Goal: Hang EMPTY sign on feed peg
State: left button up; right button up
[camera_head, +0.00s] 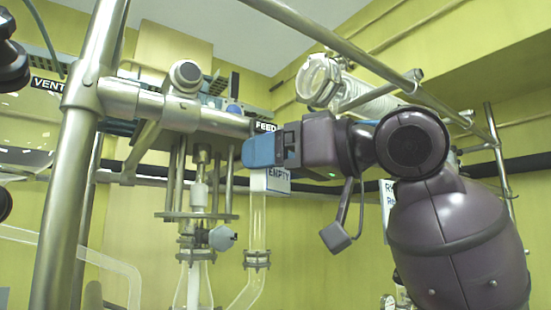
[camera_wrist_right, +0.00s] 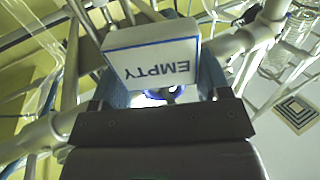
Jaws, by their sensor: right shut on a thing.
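The EMPTY sign (camera_head: 277,181) is a small white plate with a blue edge. It hangs just below the blue fingertips of my right gripper (camera_head: 262,151). In the right wrist view the sign (camera_wrist_right: 152,62) shows upside down between the blue fingers of the right gripper (camera_wrist_right: 165,85), which is shut on it. The black FEED label (camera_head: 265,127) is on the horizontal rail right above the fingers. The feed peg cannot be made out; the fingers cover the area under the label.
A VENT label (camera_head: 48,84) is at the left of the rail (camera_head: 190,110). A glass tube (camera_head: 257,215) runs down below the sign, beside a clamped glass assembly (camera_head: 198,205). A glass condenser (camera_head: 320,80) is behind my right arm. A steel post (camera_head: 75,170) stands at left.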

jog(key=shift+w+a+f+b, duration=0.15)
jog(key=shift+f+b, duration=0.15)
jog(key=shift+f, duration=0.25)
dwell(0.5)
dwell(0.4)
jog(key=o, duration=1)
jog(key=shift+c, duration=0.9)
jog(key=shift+d, duration=0.2)
jog(key=shift+b+v, duration=0.35)
jog(key=shift+v, duration=2.9)
jog(key=shift+d, duration=0.15)
